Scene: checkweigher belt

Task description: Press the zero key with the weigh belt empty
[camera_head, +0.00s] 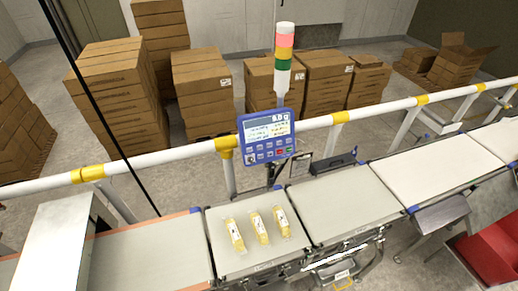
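The blue checkweigher panel (267,137) stands on a post behind the belts, facing me. Its lit screen (266,128) has a large reading at the top right, too small to read surely. Below the screen are several small keys (267,150), including a red one and a green one; I cannot tell which is the zero key. Three yellow packets (259,228) lie side by side on a grey belt section (222,262). The belt section to its right (345,208) is bare. I cannot tell which section is the weigh belt. Neither gripper is in view.
A white and yellow guard rail (160,158) runs behind the belts, beside the panel. A stack light (284,60) rises above the panel. A metal housing (58,245) stands at the left and a red bin (492,250) at the lower right. Stacked cartons (118,95) stand behind the rail.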

